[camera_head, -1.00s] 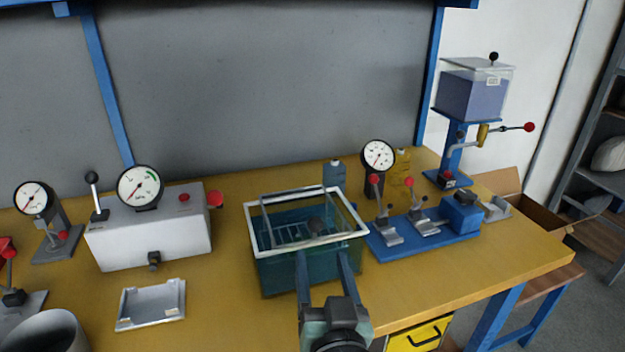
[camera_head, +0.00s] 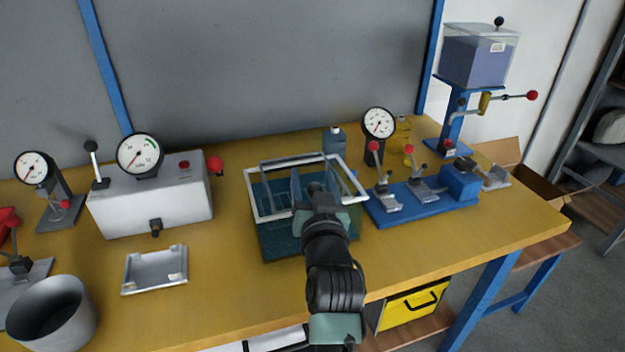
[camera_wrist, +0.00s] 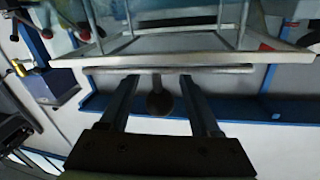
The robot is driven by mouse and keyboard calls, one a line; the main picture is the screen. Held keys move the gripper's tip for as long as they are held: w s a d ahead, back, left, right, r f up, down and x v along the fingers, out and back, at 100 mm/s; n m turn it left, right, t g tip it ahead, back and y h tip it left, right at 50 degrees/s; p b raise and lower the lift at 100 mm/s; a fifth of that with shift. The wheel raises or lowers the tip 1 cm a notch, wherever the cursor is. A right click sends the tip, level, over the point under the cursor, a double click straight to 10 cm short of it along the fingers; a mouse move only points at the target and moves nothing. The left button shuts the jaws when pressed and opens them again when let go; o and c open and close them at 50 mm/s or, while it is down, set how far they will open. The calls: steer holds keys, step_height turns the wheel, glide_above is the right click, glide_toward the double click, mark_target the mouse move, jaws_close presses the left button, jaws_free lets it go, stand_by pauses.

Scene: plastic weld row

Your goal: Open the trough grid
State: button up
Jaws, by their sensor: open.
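The trough (camera_head: 280,243) is a teal, see-through box with a white rim, standing on the bench in the middle of the head view. Pale bars of the grid show inside the rim, but my arm and gripper hide much of it. My gripper (camera_head: 308,186) is over the trough, with its fingers reaching inside the rim line. In the wrist view my gripper (camera_wrist: 160,84) is open, with a finger on each side of a dark round knob (camera_wrist: 158,103). A pale bar (camera_wrist: 168,70) crosses in front of the fingertips. I cannot tell whether the fingers touch the knob.
Left of the trough stands a white gauge box (camera_head: 150,200), with a metal tray (camera_head: 155,270) in front. A blue clamp base (camera_head: 425,202) with red-knobbed levers is close on the right. A grey cup (camera_head: 50,315) is at front left. Bench front right is clear.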

steer(key=shift+w, duration=0.1)
jaws_close()
stand_by(0.3)
stand_by(1.1)
